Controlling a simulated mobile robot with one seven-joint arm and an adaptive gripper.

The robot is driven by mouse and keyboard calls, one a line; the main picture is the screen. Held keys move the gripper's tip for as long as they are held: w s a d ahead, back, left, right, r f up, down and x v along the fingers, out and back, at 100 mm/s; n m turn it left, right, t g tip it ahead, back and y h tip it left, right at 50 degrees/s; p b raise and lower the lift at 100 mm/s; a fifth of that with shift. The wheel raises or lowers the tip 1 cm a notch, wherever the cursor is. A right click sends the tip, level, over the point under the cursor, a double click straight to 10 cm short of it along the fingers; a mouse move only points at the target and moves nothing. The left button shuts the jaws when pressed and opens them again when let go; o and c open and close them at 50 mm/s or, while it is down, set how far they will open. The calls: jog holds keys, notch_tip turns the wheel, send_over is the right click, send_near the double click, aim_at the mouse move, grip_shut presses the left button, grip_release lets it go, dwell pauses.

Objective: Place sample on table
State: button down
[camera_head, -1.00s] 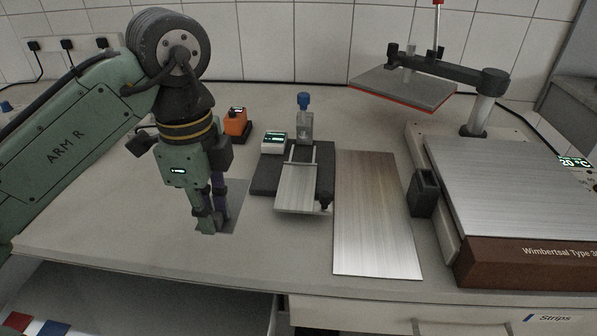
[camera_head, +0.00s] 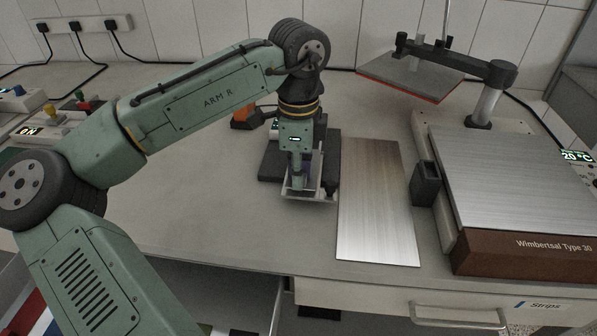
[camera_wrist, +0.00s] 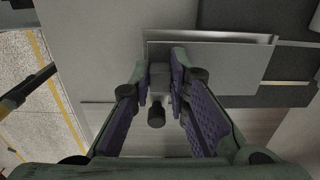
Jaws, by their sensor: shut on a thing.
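In the head view my gripper (camera_head: 299,190) points down over the pale tray (camera_head: 325,197) of a small dark device (camera_head: 272,165). The sheet lies over the tray in the wrist view; I cannot tell whether they touch. A black knob (camera_wrist: 156,116) of the device shows between my fingers. My gripper and arm hide most of the device in the head view.
A brushed metal plate (camera_head: 378,200) lies right of the device. A black holder (camera_head: 426,185) and a large press (camera_head: 510,185) with a raised plate (camera_head: 410,75) stand further right. The table (camera_head: 215,215) left of the device is bare.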

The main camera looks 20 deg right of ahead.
jog(key=shift+f, duration=0.55)
jog(key=c, duration=1.5)
grip_release()
jog(key=shift+f, duration=0.1)
jog(key=shift+c, duration=0.2)
notch_tip(320, 180, up, 12)
jog(key=b, duration=0.1)
